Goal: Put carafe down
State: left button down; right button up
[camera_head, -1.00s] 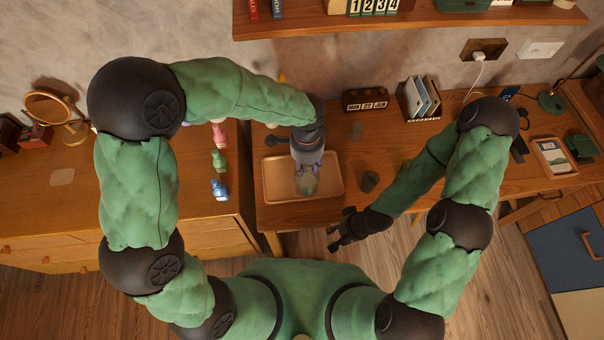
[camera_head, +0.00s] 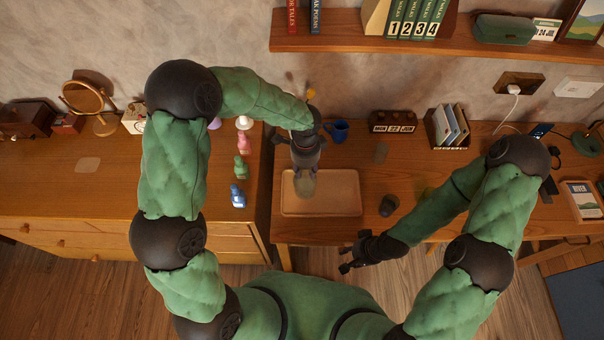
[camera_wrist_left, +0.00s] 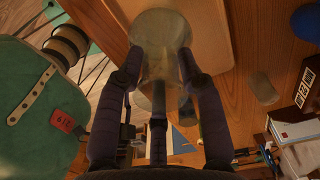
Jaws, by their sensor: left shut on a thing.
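The clear glass carafe (camera_head: 305,183) is in my left gripper (camera_head: 304,172), over the left part of a tan wooden tray (camera_head: 340,194). I cannot tell whether its base touches the tray. My right gripper (camera_head: 350,258) is empty and looks open, in front of the desk's front edge.
A dark grey cup (camera_head: 388,205) stands right of the tray. A blue mug (camera_head: 340,131) stands behind it. Small pink, green and blue figures (camera_head: 238,196) line the dresser's right side. A date block (camera_head: 392,122) and book holder (camera_head: 447,126) stand at the back under a shelf.

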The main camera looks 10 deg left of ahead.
pick_arm(q)
jog(key=shift+w+a+f, duration=0.55)
jog(key=shift+a+f, duration=0.1)
jog(key=shift+f, duration=0.25)
jog(key=shift+w+f+b, duration=0.1)
jog(key=shift+f+b, duration=0.4)
jog(key=shift+f, duration=1.1)
jog(key=shift+f, duration=0.2)
jog(key=c, duration=0.8)
grip_release()
jog(key=shift+r, duration=0.55)
notch_tip(320, 180, up, 11)
jog(key=shift+a+r+p, duration=0.1)
jog(key=shift+r+p, duration=0.05)
jog(key=shift+p, duration=1)
